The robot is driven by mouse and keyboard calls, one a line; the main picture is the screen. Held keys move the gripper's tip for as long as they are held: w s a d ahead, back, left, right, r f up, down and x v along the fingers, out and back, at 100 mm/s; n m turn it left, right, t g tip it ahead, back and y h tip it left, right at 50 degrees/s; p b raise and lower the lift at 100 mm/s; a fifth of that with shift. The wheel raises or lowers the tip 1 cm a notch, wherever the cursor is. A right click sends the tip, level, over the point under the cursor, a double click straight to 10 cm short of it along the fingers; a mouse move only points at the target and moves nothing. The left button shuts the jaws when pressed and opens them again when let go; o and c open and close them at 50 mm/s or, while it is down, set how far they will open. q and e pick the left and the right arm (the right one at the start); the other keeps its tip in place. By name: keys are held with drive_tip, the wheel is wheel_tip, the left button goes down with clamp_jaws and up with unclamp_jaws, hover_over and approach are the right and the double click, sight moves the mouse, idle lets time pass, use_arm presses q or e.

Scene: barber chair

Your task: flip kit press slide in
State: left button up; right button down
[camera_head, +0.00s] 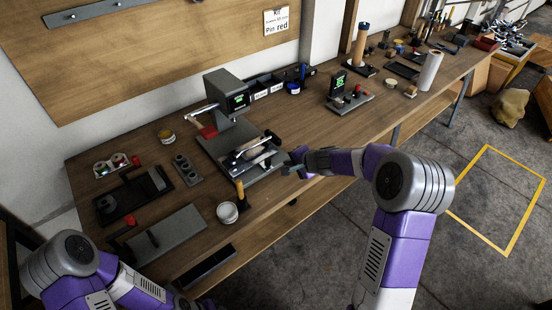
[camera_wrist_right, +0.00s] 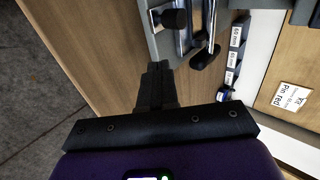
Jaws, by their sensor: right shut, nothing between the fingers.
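The press (camera_head: 222,92) is a dark grey machine with a small green-lit display, standing on the workbench. Its grey base (camera_head: 222,158) carries a metal slide fixture (camera_head: 256,150) with bars and dark knobs at its front. My right gripper (camera_head: 288,167) is shut and empty, just right of the fixture near the bench's front edge. In the right wrist view its closed fingers (camera_wrist_right: 158,70) point at the base's edge, with a dark knob (camera_wrist_right: 173,20) and a dark handle (camera_wrist_right: 206,56) beyond. I cannot tell whether they touch.
Left of the press lie a dark tray (camera_head: 135,195), a grey block with holes (camera_head: 186,170) and a grey plate (camera_head: 168,238). A second small device (camera_head: 348,100) is farther right. The wall card (camera_head: 277,22) reads "Kit" and "Pin red".

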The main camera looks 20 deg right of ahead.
sight(271, 157)
drive_tip(key=x, duration=0.4)
drive_tip(key=shift+w+f, duration=0.1)
drive_tip(key=shift+f, duration=0.05)
drive_tip(key=shift+w+a+p, duration=0.2)
drive_tip(key=shift+w+a, duration=0.05)
drive_tip(key=shift+w, duration=0.3)
drive_tip(key=shift+w+a+p, duration=0.2)
drive_tip(key=shift+w+a, duration=0.05)
drive_tip(key=shift+w, duration=0.35)
drive_tip(key=shift+w+a+r+p, duration=0.2)
drive_tip(key=shift+w+a+p, duration=0.1)
drive_tip(key=shift+w+p, duration=0.1)
drive_tip(key=shift+w+a+f, duration=0.15)
drive_tip(key=shift+w+f, duration=0.35)
drive_tip(key=shift+w, duration=0.35)
drive_tip(key=shift+s+r, duration=0.2)
drive_tip(key=shift+s, duration=0.05)
drive_tip(key=shift+w+f, duration=0.1)
